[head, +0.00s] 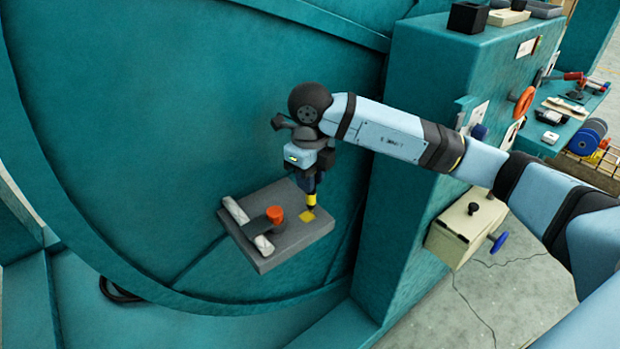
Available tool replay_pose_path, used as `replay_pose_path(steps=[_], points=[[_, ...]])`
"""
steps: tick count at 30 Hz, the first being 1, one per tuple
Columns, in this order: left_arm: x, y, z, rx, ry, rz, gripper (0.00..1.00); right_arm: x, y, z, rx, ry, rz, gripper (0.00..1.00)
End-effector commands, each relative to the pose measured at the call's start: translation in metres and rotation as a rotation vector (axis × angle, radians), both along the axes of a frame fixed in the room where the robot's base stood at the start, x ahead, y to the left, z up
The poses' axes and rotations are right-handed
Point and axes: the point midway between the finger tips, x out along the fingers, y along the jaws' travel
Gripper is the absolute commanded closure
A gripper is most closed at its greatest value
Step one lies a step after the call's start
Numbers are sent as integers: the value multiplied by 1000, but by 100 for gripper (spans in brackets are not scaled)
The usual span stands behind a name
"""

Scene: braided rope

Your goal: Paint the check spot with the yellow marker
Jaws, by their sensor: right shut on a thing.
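My right gripper (312,180) points down over the right part of a grey plate and is shut on the yellow marker (312,198). The marker is upright, its dark tip at or just above a yellow square (306,214) on the plate, which looks like the check spot; I cannot tell whether they touch. My left gripper is out of view.
A large teal machine wall (180,120) surrounds the plate. A teal cabinet (400,220) stands to the right, with a beige box (465,228) with a blue knob on its side. A bench (545,135) with tools and blue discs is at far right.

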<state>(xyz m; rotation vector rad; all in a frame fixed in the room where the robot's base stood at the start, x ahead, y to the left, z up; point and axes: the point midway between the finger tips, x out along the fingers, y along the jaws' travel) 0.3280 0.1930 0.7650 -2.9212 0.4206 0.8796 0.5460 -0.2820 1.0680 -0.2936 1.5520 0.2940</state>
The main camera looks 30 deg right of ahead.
Motion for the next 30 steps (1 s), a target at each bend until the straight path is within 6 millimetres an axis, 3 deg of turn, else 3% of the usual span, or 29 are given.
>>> replay_pose_path(steps=[16,30], points=[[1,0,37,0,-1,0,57,2,-4,68,-1,-11,-8,100],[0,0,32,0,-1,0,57,1,-1,60,-1,2,-3,100]])
